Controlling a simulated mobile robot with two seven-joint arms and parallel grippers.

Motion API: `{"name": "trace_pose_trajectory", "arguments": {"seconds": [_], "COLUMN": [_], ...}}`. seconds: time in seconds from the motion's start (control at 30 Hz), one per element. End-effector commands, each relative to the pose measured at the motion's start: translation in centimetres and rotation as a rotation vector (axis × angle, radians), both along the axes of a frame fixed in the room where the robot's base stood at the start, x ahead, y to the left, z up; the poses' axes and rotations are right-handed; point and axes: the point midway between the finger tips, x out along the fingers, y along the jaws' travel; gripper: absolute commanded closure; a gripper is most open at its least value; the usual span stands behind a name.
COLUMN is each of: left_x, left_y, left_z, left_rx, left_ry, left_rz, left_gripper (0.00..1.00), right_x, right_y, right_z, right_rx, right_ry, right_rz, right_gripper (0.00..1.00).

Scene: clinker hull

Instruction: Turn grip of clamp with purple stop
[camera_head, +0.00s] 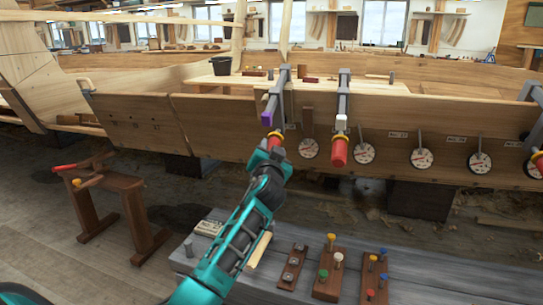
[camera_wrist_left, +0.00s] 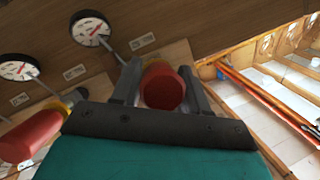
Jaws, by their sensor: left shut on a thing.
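The clamp with the purple stop (camera_head: 268,112) hangs on the upper edge of the wooden hull, left of a clamp with a white stop (camera_head: 341,120). My left gripper (camera_head: 275,146) reaches up to the lower end of the purple-stop clamp. In the left wrist view my left gripper (camera_wrist_left: 160,72) is shut on a red round grip (camera_wrist_left: 162,91), with one dark finger on each side. In the head view the gripper hides most of this grip. The white-stop clamp's red grip (camera_head: 340,152) hangs free. My right gripper is out of view.
Several round dials (camera_head: 364,153) line the hull planking (camera_head: 230,117). Below stands a grey bench (camera_head: 440,275) with wooden blocks holding coloured pegs (camera_head: 331,242). A brown wooden trestle (camera_head: 110,195) stands on the floor at left. Another red grip (camera_wrist_left: 32,135) shows left in the wrist view.

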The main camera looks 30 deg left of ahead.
Motion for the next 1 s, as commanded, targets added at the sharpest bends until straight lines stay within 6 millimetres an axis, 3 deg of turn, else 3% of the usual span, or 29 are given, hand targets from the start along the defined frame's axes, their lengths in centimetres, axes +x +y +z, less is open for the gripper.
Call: {"name": "trace_pose_trajectory", "arguments": {"seconds": [0.4, 0.93, 0.97, 1.0], "left_x": [0.01, 0.00, 0.00, 0.00], "left_y": [-0.02, -0.01, -0.01, -0.01], "left_z": [-0.21, -0.11, -0.11, -0.11], "left_rx": [0.160, 0.180, 0.180, 0.180], "left_ry": [0.056, 0.063, 0.063, 0.063], "left_rz": [0.071, 0.080, 0.080, 0.080], "left_gripper": [0.87, 0.87, 0.53, 0.49], "right_x": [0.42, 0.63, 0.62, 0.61], "right_y": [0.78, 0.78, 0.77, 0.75], "right_z": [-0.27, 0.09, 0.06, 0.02], "right_rx": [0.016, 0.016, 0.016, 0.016], "right_ry": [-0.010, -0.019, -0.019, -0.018], "right_rz": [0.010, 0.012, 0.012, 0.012], "right_gripper": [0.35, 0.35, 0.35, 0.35]}}
